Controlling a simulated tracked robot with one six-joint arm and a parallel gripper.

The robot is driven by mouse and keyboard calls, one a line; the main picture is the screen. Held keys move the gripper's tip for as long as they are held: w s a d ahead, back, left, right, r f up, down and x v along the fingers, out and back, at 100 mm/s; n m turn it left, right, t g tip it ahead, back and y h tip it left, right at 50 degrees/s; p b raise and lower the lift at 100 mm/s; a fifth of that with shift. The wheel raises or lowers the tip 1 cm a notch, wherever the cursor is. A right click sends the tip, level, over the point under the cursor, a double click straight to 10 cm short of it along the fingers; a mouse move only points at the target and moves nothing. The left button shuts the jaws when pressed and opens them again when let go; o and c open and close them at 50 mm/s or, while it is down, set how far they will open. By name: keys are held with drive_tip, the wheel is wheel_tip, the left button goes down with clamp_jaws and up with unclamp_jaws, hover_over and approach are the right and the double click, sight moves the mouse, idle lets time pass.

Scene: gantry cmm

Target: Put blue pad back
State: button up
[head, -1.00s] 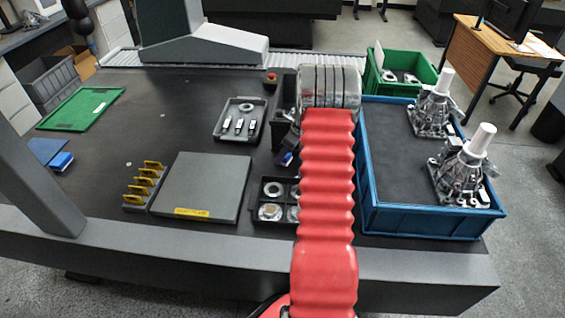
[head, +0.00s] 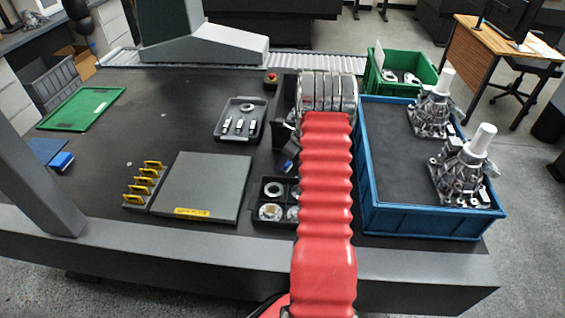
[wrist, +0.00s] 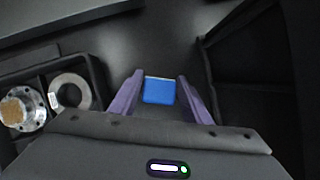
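A small blue pad (wrist: 159,91) with a pale far edge shows between my fingertips in the wrist view. A bit of blue (head: 288,165) shows left of my red arm sleeve in the head view, partly hidden. My gripper (wrist: 160,80) has its two purple-grey fingers apart, one on each side of the pad. Narrow dark gaps show beside the pad, and I see no clear contact. At the far left lie a flat blue mat (head: 42,150) and a blue block (head: 61,161) beside it.
A black tray with metal rings (head: 272,212) is left of my gripper; its ring (wrist: 70,92) shows in the wrist view. A grey plate (head: 203,185), yellow-clipped rack (head: 143,187) and parts tray (head: 240,119) are further left. A blue crate (head: 415,225) stands right.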

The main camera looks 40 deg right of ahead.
drive_tip(key=o, duration=0.4)
drive_tip(key=shift+c, duration=0.2)
drive_tip(key=shift+r, duration=0.1)
drive_tip(key=v, duration=1.2)
idle(0.4)
